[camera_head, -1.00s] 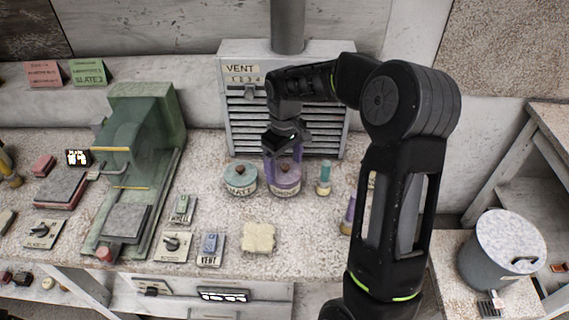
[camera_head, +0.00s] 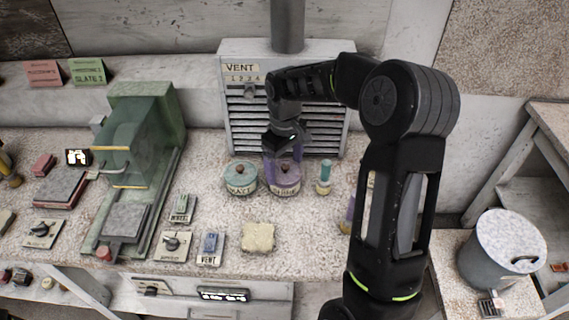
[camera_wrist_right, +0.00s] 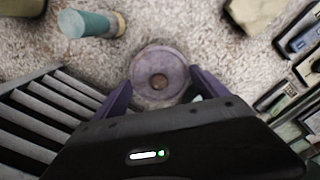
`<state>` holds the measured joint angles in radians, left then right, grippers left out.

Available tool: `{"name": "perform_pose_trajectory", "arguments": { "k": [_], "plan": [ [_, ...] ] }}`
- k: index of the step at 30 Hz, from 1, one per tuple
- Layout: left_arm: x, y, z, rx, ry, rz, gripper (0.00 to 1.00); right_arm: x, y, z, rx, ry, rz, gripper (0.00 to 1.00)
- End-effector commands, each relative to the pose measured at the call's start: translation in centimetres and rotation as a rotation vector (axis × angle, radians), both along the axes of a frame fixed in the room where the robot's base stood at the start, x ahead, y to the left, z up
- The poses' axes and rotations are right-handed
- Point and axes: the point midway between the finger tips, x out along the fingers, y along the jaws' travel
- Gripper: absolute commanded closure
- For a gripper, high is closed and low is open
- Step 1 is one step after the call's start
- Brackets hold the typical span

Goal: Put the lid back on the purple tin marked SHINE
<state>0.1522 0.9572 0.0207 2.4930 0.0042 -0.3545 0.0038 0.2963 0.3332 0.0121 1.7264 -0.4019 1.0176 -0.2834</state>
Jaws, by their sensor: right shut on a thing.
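The purple tin (camera_head: 284,187) with its worn dark label stands on the speckled bench in front of the vent. The round purple lid (camera_wrist_right: 159,72), with a brown knob in its middle, is at the tin's top and hides its mouth. The lid also shows in the head view (camera_head: 284,171). I cannot tell whether it rests fully on the tin or sits slightly above it. My left gripper is not in view.
A teal tin (camera_head: 240,180) stands close on the left. A small teal-capped bottle (camera_head: 324,178) stands on the right. The grey vent (camera_head: 237,112) is close behind. A pale sponge-like block (camera_head: 258,237) and small switch boxes (camera_head: 210,246) lie in front.

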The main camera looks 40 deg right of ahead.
Motion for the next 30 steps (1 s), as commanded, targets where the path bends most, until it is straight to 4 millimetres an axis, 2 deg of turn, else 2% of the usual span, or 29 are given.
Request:
{"name": "perform_pose_trajectory", "arguments": {
  "k": [21, 22, 27, 30],
  "plan": [
    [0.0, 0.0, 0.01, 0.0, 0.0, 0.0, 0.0, 0.02, 0.02, -0.03, 0.0, 0.0, 0.0, 0.54],
    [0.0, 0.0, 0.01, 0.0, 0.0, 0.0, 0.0, 0.02, 0.02, -0.03, 0.0, 0.0, 0.0, 0.16],
    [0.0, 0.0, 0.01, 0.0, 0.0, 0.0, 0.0, 0.02, 0.02, -0.02, 0.0, 0.0, 0.0, 0.02],
    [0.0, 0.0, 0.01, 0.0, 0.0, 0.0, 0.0, 0.02, 0.02, -0.02, 0.0, 0.0, 0.0, 0.0]
  ]
}}
